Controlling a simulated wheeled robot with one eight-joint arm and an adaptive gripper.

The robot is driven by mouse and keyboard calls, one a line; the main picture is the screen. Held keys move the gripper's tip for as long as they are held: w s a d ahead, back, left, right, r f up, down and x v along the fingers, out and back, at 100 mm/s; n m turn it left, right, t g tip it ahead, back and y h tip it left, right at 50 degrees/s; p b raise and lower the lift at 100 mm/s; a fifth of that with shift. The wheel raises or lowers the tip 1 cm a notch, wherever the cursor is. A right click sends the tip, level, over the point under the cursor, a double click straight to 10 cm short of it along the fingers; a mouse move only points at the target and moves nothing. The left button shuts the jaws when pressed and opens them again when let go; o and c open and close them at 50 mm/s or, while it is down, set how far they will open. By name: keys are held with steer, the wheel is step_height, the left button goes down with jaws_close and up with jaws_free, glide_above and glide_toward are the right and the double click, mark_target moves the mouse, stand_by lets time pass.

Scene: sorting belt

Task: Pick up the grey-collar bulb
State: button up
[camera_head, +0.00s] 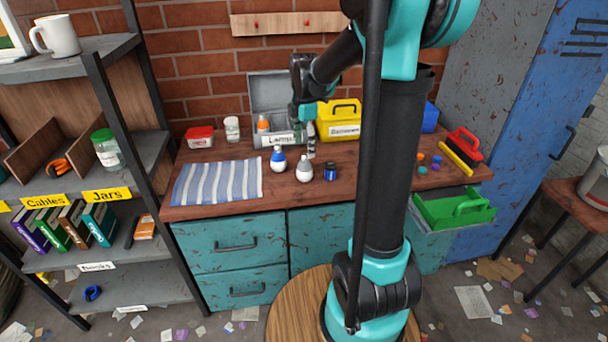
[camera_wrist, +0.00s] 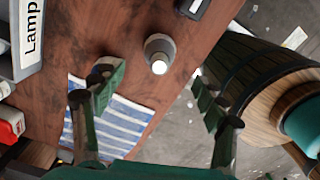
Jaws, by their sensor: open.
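The grey-collar bulb (camera_head: 304,172), white and grey, stands on the wooden worktop in front of the lamp box. In the wrist view the bulb (camera_wrist: 160,48) shows grey with a bright white spot, beyond and between my fingertips. My gripper (camera_head: 310,142) is above and behind it in the head view. In the wrist view my gripper (camera_wrist: 157,92) has its fingers wide apart with nothing between them. A blue-and-white bulb (camera_head: 278,157) stands just left of the grey one.
The lamp box (camera_head: 277,141) holds an orange-topped item behind. A striped cloth (camera_head: 217,182) lies to the left. A yellow box (camera_head: 339,118) is at the back. The worktop's front edge is near.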

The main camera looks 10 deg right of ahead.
mark_target(305, 167)
step_height(305, 167, down, 10)
steer(key=shift+w+d+r, duration=0.1)
steer(key=shift+r, duration=0.15)
stand_by(0.4)
steer(key=c, duration=1.3)
